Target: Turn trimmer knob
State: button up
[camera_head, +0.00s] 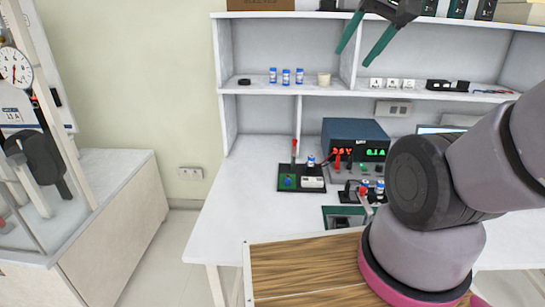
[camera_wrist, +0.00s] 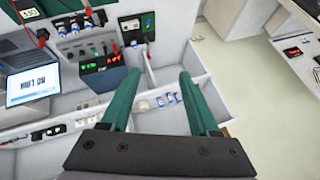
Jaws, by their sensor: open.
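A dark board (camera_head: 314,187) lies on the bench left of the power supply. It carries a small blue round part (camera_head: 289,182), a white block (camera_head: 312,182) and a thin upright piece with a red top (camera_head: 294,145). The blue part may be the trimmer knob, but it is too small to be sure. The board also shows small in the wrist view (camera_wrist: 132,37). My gripper (camera_head: 353,58) is open and empty, high in front of the upper shelf and well away from the board. Its two green fingers also show in the wrist view (camera_wrist: 158,75).
The power supply (camera_head: 343,132) with lit digits stands at the back. The bench's left part (camera_head: 235,190) is clear. A laptop (camera_wrist: 32,87) stands open.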

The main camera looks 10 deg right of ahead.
dwell(0.3)
jog(key=n+g+h, duration=0.2)
jog(key=n+g, duration=0.1)
jog(key=g, duration=0.4)
send_over(288, 179)
notch_tip(288, 179, down, 42)
notch_tip(288, 179, down, 11)
jog(key=shift+r, duration=0.15)
jog(key=shift+c, duration=0.4)
